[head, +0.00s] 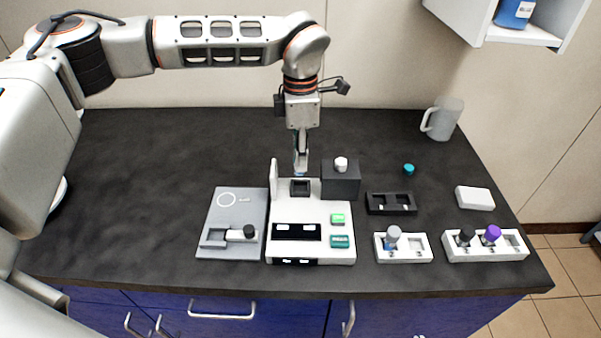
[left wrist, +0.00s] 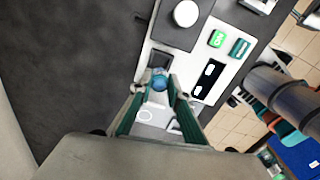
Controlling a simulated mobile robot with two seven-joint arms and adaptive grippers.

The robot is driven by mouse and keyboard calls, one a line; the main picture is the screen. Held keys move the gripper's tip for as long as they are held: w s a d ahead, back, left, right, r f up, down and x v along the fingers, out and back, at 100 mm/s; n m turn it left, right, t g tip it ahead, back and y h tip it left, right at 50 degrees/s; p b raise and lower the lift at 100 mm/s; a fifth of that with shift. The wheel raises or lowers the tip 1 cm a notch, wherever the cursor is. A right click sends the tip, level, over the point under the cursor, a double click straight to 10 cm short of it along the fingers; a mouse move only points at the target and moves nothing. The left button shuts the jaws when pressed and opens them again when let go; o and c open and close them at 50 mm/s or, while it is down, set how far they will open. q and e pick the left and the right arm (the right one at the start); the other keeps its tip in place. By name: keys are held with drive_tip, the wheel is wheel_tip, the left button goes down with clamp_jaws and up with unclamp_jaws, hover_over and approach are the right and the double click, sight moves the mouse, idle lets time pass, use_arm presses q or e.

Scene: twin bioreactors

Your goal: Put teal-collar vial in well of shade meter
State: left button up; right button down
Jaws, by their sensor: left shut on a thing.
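The shade meter (head: 282,217) is a white device with dark displays, a green button and a teal button. Its dark square well (head: 300,187) is at the back; it also shows in the left wrist view (left wrist: 157,58). My left gripper (head: 300,166) points down just above and behind the well. In the left wrist view the gripper (left wrist: 160,88) is shut on the vial (left wrist: 160,80), whose blue-teal top shows between the fingertips. The vial's lower part is hidden, so I cannot tell whether it has entered the well. My right gripper is not in view.
A dark block (head: 341,184) with a white-capped piece stands right of the well. A grey plate (head: 222,215) holding a black-capped vial lies left. A teal cap (head: 408,169), black tray (head: 390,209), white racks (head: 404,256) and mug (head: 442,119) are right. The back left counter is clear.

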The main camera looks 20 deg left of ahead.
sight(301, 174)
use_arm(q)
drive_tip(key=shift+f, duration=2.85)
drive_tip(key=shift+f, duration=0.15)
drive_tip(key=o, duration=0.9)
wheel_tip(301, 174, up, 12)
drive_tip(key=shift+r+b, duration=0.2)
drive_tip(key=shift+b, duration=0.1)
drive_tip(key=shift+s+f, duration=0.1)
